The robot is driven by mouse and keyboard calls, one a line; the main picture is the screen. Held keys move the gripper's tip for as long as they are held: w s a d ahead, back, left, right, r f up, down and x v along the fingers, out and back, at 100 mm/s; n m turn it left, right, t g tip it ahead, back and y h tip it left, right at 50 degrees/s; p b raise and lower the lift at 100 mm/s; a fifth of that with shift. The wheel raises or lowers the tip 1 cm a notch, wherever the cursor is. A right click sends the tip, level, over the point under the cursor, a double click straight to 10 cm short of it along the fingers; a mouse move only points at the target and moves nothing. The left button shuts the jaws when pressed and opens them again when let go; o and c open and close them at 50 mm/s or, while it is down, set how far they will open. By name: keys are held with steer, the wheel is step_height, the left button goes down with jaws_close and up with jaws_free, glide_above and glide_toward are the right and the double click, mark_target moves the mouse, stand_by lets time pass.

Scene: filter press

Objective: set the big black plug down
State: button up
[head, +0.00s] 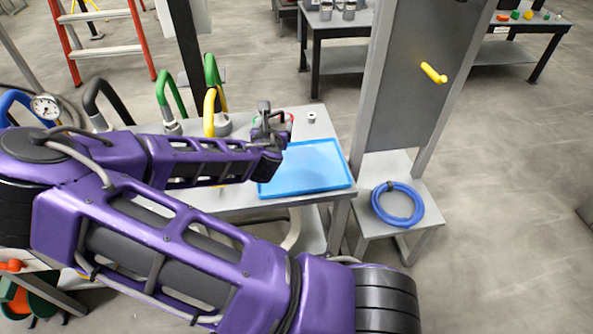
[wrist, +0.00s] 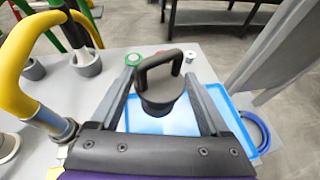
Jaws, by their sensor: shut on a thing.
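My gripper (wrist: 160,104) is shut on the big black plug (wrist: 160,75), with a finger on each side of its round body. The plug is dark, with an arched handle standing up on top, and it is upright in the jaws. In the wrist view the plug is over the blue tray (wrist: 216,98); its underside is hidden, so I cannot tell whether it touches the tray. In the head view my gripper (head: 270,128) is at the tray's back left corner, and the tray (head: 310,168) shows as empty in its visible part.
Green, yellow and black hoses or handles (head: 211,72) stand in grey sockets left of the tray. A small white ring-like part (head: 311,117) lies behind the tray. A grey post and panel (head: 412,80) with a yellow peg rise at right. A coiled blue hose (head: 397,203) lies on a low stand.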

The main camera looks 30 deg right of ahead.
steer(key=s+d+m+g+h, duration=0.2)
steer(key=d+m+h, duration=0.2)
steer(key=d, duration=0.1)
steer(key=shift+g, duration=0.4)
steer(key=shift+s+d+f+b, duration=0.15)
steer(key=shift+f+b, duration=0.5)
steer(key=shift+f, duration=0.95)
steer(key=shift+s+f+b, duration=0.2)
steer(key=shift+f+b, duration=0.4)
steer(key=shift+f, duration=1)
steer(key=shift+s+d+f+b, duration=0.15)
steer(key=shift+f+b, duration=0.5)
steer(key=shift+f, duration=0.95)
steer(key=shift+f, duration=0.15)
steer(key=o, duration=1.3)
steer(key=shift+r, duration=0.2)
steer(key=p+v, duration=0.2)
steer(key=v, duration=1)
steer(key=shift+a, duration=0.1)
